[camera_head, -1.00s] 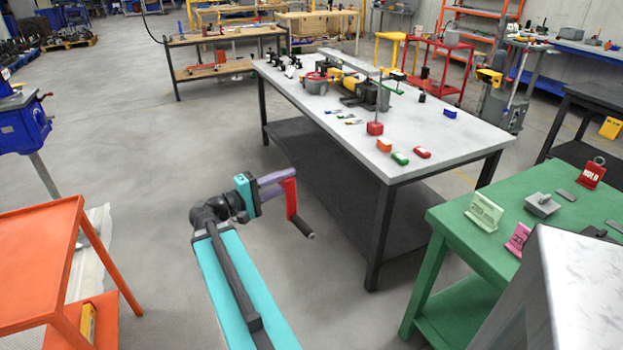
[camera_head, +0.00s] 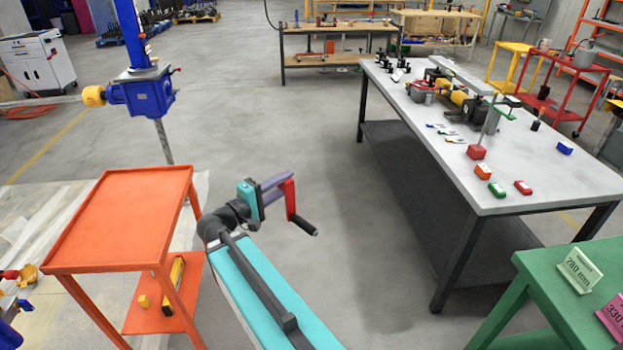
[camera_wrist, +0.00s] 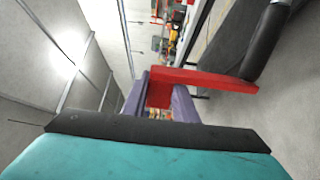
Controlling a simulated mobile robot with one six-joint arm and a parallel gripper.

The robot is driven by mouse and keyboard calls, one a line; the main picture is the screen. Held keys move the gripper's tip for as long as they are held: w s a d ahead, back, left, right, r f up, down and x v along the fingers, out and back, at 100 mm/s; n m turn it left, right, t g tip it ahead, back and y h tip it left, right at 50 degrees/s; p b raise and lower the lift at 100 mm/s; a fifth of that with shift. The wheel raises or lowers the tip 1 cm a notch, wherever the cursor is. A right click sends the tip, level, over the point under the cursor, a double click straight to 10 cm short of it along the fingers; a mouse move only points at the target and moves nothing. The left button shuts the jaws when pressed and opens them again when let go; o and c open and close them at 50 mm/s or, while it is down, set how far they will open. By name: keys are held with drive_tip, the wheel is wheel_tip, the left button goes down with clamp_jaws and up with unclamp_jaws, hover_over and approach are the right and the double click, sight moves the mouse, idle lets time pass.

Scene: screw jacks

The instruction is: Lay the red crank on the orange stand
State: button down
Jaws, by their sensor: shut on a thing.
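The red crank (camera_head: 290,199) is a red bar with a black handle (camera_head: 303,226) hanging to the lower right. My gripper (camera_head: 274,187), with purple fingers, is shut on it and holds it in the air over open floor. In the wrist view the red crank (camera_wrist: 205,79) lies between the purple fingers (camera_wrist: 160,98). The orange stand (camera_head: 125,216) is a tray-topped cart to the left of my gripper, apart from the crank. Its top is bare. The crank's gripped end is partly hidden by the fingers.
A yellow object (camera_head: 174,282) lies on the stand's lower shelf. A blue screw jack (camera_head: 148,92) stands behind the stand. A long grey table (camera_head: 500,180) with several parts is at the right, and a green table (camera_head: 560,290) at the lower right. Floor between is clear.

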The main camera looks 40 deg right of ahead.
drive_tip(key=w+a+r+n+t+y+p, duration=0.1)
drive_tip(key=w+a+n+t+p, duration=0.1)
drive_tip(key=a, duration=0.9)
drive_tip(key=w+a+r+n+t+y+p, duration=0.1)
drive_tip(key=w+a+n+t+p, duration=0.2)
drive_tip(key=a, duration=0.8)
drive_tip(key=w+a+r+n+t+y+p, duration=0.2)
drive_tip(key=w+a+t, duration=0.3)
drive_tip(key=a, duration=0.6)
drive_tip(key=shift+w+a+t+p, duration=0.25)
drive_tip(key=shift+w+t+p, duration=0.05)
drive_tip(key=shift+p, duration=0.3)
